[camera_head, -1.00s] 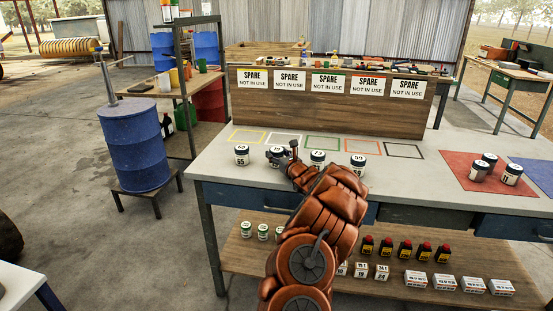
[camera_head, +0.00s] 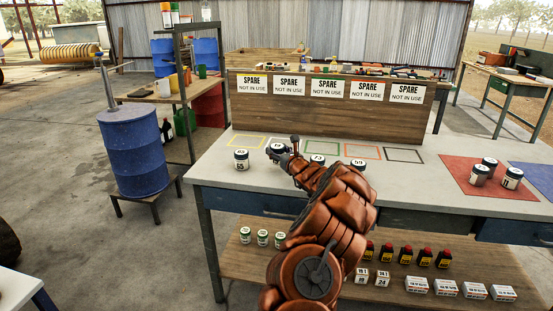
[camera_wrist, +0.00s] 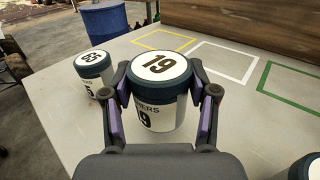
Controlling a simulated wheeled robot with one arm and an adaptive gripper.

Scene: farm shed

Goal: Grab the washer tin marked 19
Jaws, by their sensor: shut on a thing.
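The washer tin marked 19 is white with a dark lid; it shows in the wrist view (camera_wrist: 158,88) and partly behind my gripper in the head view (camera_head: 275,147). My gripper (camera_wrist: 162,100) is shut on it, one finger on each side, and the tin is upright. In the head view my gripper (camera_head: 283,150) is over the workbench (camera_head: 215,172), just right of another tin (camera_head: 241,160). The tin appears slightly raised, but its base is hidden.
The tin at the left also shows close by in the wrist view (camera_wrist: 93,72). Coloured outlines, including a yellow one (camera_head: 246,142), lie behind the row. A wooden panel (camera_head: 330,118) with SPARE signs closes off the back.

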